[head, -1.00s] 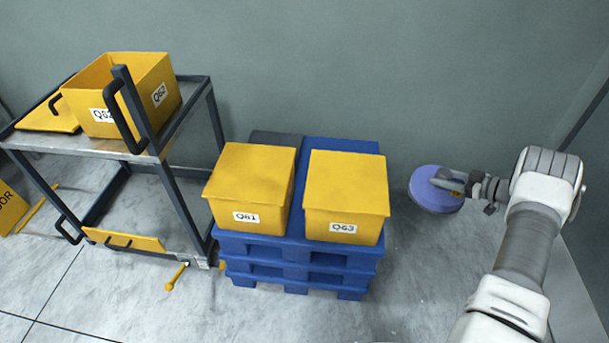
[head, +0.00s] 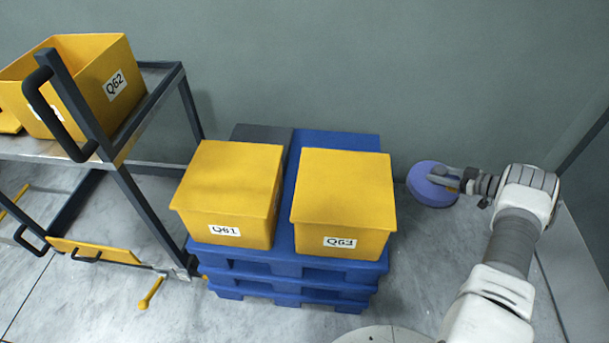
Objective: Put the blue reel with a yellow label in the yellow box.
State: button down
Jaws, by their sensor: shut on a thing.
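A round blue-violet reel (head: 426,190) is at the right of the head view, held out in front of my arm. My gripper (head: 446,179) is shut on the reel at its upper right side. No yellow label can be made out clearly on it; the gripper covers part of the face. An open yellow box marked Q62 (head: 112,92) stands on the cart at the upper left, well away from the reel. Two more yellow boxes, Q61 (head: 228,190) and Q63 (head: 343,200), have closed tops and stand between the cart and the reel.
Boxes Q61 and Q63 sit on stacked blue pallets (head: 290,270). The dark metal cart (head: 150,190) has an upright handle (head: 68,105) in front of box Q62. A wall (head: 300,60) runs behind. Open floor lies in front of the pallets.

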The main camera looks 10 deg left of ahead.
jog(key=w+a, duration=0.3)
jog(key=a, duration=0.7)
jog(key=w+a, duration=0.3)
jog(key=a, duration=0.7)
jog(key=w+a, duration=0.3)
jog(key=a, duration=0.7)
jog(key=shift+w+a+r, duration=0.15)
jog(key=shift+w, duration=0.2)
jog(key=shift+f, duration=0.3)
jog(key=shift+f, duration=0.15)
jog(key=shift+c, duration=1.4)
grip_release()
jog(key=shift+f, duration=0.1)
